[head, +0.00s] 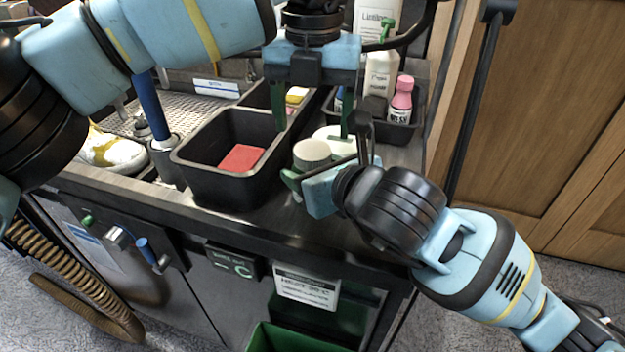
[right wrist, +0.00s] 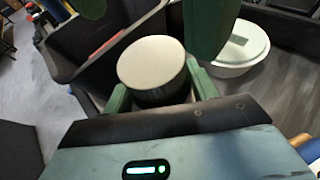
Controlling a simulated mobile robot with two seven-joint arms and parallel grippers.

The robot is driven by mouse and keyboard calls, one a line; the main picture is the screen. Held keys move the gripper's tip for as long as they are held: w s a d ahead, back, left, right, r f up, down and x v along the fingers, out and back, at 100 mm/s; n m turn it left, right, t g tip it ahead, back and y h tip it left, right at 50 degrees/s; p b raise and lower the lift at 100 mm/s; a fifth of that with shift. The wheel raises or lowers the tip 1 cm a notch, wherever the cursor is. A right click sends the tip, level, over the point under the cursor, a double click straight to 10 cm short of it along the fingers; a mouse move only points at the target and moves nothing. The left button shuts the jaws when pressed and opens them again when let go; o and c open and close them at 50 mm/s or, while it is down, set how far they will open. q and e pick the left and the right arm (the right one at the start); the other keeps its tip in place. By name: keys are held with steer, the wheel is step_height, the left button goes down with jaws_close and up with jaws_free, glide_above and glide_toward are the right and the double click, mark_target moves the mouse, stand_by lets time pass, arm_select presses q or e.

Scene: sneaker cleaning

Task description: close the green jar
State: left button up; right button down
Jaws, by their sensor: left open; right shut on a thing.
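The jar (head: 312,153) stands near the counter's front right, beside the black two-part bin. It has a pale grey, flat round top and a dark body, which shows in the right wrist view (right wrist: 152,66). My right gripper (head: 322,172) is shut around the jar from the front right, one green finger on each side. My left gripper (head: 312,128) is open with green fingers pointing down, above and just behind the jar. One of its fingers shows beside the jar's top in the right wrist view (right wrist: 207,28). I cannot tell whether the top is screwed tight.
A white round dish (right wrist: 240,52) lies just behind the jar. The black bin (head: 225,190) holds a red sponge (head: 241,158). A dark tray at the back right holds a spray bottle (head: 379,75) and a pink-capped bottle (head: 401,100). A white sneaker (head: 112,152) is at left.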

mark_target(312, 149)
arm_select(q)
steer(key=shift+r, duration=0.1)
steer(key=shift+c, duration=0.2)
steer(key=shift+r, duration=0.1)
steer(key=shift+c, duration=1.1)
steer(key=shift+r+n, duration=1.65)
steer(key=shift+n, duration=0.05)
steer(key=shift+f, duration=0.1)
steer(key=shift+f, duration=3.95)
steer(key=shift+c, duration=0.5)
